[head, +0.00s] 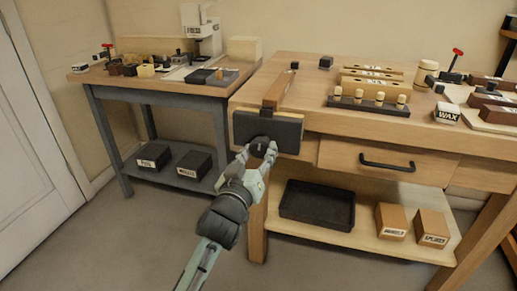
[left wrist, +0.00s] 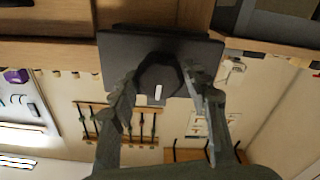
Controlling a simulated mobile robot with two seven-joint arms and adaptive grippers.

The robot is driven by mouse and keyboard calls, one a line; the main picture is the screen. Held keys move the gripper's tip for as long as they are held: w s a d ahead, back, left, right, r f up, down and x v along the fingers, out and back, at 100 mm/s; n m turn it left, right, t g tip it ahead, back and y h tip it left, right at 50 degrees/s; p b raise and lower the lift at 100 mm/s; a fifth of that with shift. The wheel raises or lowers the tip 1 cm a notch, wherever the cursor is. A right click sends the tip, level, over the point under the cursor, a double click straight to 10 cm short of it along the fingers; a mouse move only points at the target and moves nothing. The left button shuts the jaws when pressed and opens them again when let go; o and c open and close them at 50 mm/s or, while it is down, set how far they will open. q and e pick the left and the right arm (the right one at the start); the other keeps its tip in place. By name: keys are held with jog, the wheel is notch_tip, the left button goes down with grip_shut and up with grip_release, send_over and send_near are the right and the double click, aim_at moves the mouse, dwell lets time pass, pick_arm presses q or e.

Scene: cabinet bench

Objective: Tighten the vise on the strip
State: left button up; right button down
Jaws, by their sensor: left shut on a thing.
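The vise is on the front left corner of the wooden bench, with a dark front jaw (head: 284,133). The knob has a white mark and shows between the two fingertips (left wrist: 166,84) in the left wrist view, in front of the dark jaw plate (left wrist: 120,62). My right gripper is not in view.
The bench has a drawer (head: 385,160) with a black handle right of the vise. A black tray (head: 318,204) and two boxes stand on its lower shelf. A grey side table (head: 150,88) with tools stands at left. The floor before the vise is clear.

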pick_arm(q)
jog(key=shift+r+m+p, duration=0.1)
jog(key=shift+m+p, duration=0.35)
jog(key=shift+m, duration=1.25)
jog(key=shift+m+p, duration=0.75)
jog(key=shift+m, duration=0.25)
jog(key=shift+w+m, duration=0.1)
jog(key=shift+m, duration=0.9)
jog(key=shift+p, duration=0.35)
